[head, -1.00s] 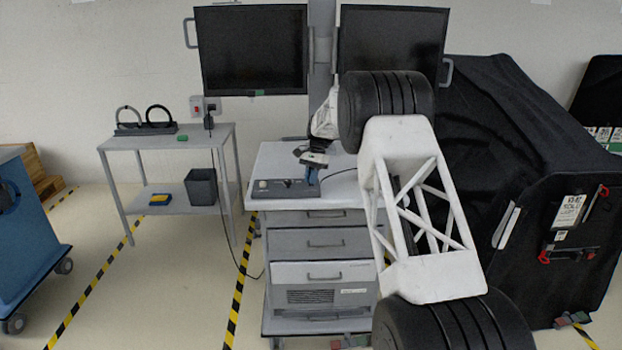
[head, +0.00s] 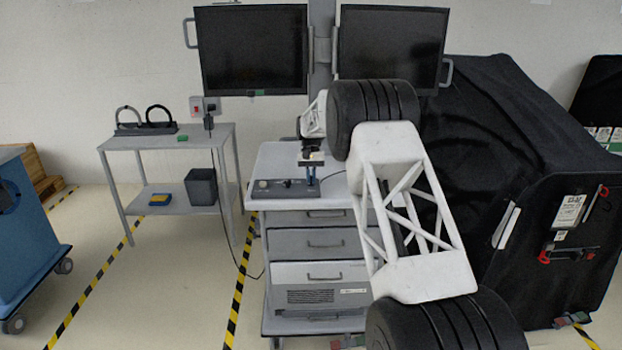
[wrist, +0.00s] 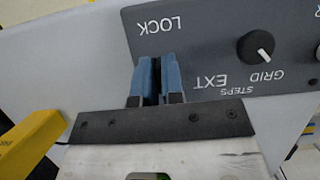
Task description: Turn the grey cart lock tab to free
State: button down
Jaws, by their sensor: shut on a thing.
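The grey control panel (head: 285,189) lies on the cart's white top. In the wrist view the panel (wrist: 210,45) shows upside down, with the word LOCK and a black knob (wrist: 255,48) beside GRID, STEPS and EXT. My gripper (head: 311,183) is over the panel's right part. In the wrist view my gripper (wrist: 158,62) has its blue fingers close together just by the word LOCK, shut on the lock tab. The tab is mostly hidden between the fingers, and its angle cannot be told.
Two dark monitors (head: 253,48) stand behind the cart (head: 318,244). A grey side table (head: 160,142) is at the left and a black-covered cart (head: 500,150) at the right. A yellow object (wrist: 30,142) shows in the wrist view's lower left.

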jog(key=c, duration=1.2)
grip_release()
jog(key=shift+c, duration=0.2)
jog(key=shift+r, duration=0.1)
jog(key=v, duration=0.7)
jog(key=shift+r, duration=0.3)
jog(key=shift+w+r, duration=0.1)
